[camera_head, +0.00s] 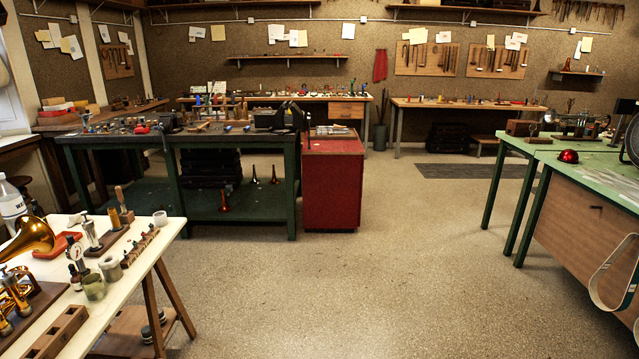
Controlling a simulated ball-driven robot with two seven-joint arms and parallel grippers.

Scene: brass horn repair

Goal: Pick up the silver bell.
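I cannot make out a thing that is clearly the silver bell. Small flared bell shapes stand on the lower shelf (262,202) of the dark green workbench: a copper-orange one (224,202) at the front edge, and two darker ones (254,177) and (275,175) further back, whose colour is too small to tell. A gold brass bell (28,238) belongs to a horn on the white table at the left. Neither of my grippers is in view.
The white table (150,236) at front left holds small tools and wooden blocks. A red cabinet (332,190) stands beside the workbench. Green tables (560,160) stand at the right, with a red dome (568,156) on one. The middle floor (380,260) is clear.

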